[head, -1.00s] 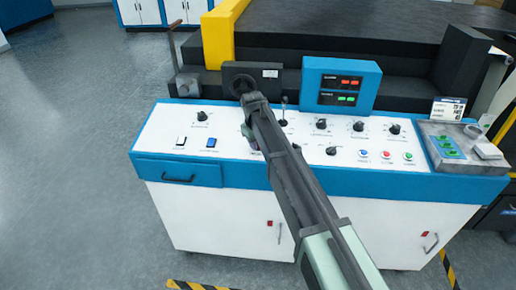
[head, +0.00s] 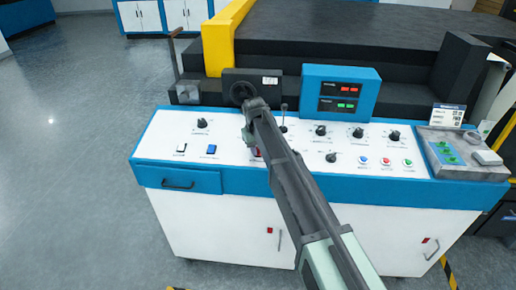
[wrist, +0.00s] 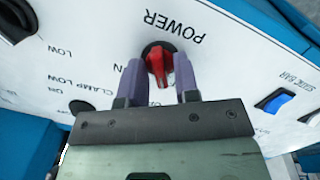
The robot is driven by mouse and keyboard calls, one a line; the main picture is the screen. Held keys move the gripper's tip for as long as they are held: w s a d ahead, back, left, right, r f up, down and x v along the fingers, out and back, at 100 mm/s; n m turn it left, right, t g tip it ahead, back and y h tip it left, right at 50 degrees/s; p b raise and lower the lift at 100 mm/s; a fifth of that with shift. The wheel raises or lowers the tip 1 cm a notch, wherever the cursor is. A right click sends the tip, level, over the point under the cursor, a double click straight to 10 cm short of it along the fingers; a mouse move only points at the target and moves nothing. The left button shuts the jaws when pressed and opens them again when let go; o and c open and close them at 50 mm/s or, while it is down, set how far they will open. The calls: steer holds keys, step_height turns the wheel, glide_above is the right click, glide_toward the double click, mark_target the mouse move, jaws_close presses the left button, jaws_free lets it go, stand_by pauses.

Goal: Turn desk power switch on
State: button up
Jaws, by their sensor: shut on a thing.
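The power switch is a red rotary knob (wrist: 158,66) on the white panel (wrist: 100,60), beside the printed word POWER, in the wrist view. My gripper (wrist: 157,76) has its two purple fingers on either side of the knob and is shut on it. The knob's pointer is partly hidden between the fingers, and the labels around it are only partly readable. In the head view my arm covers most of the switch, and only a bit of red shows beside the arm's end.
A blue rocker switch (wrist: 273,101) sits to the right in the wrist view. In the head view several black knobs (head: 321,130) and coloured buttons (head: 385,162) line the panel. A blue display box (head: 341,92) stands behind it, and a lever (head: 284,118) rises near my arm.

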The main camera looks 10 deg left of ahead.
steer(key=m, duration=0.4)
steer(key=shift+m, duration=0.3)
steer(key=m, duration=0.3)
steer(key=shift+m+y, duration=0.3)
steer(key=shift+y, duration=0.1)
steer(key=m, duration=0.7)
steer(key=shift+d+y, duration=0.1)
steer(key=shift+y, duration=0.3)
steer(key=o, duration=0.6)
steer(key=r+p, duration=0.7)
steer(key=s+d+r+p, duration=0.1)
steer(key=r+p, duration=0.2)
steer(key=shift+r+p, duration=0.35)
steer(key=shift+r, duration=0.05)
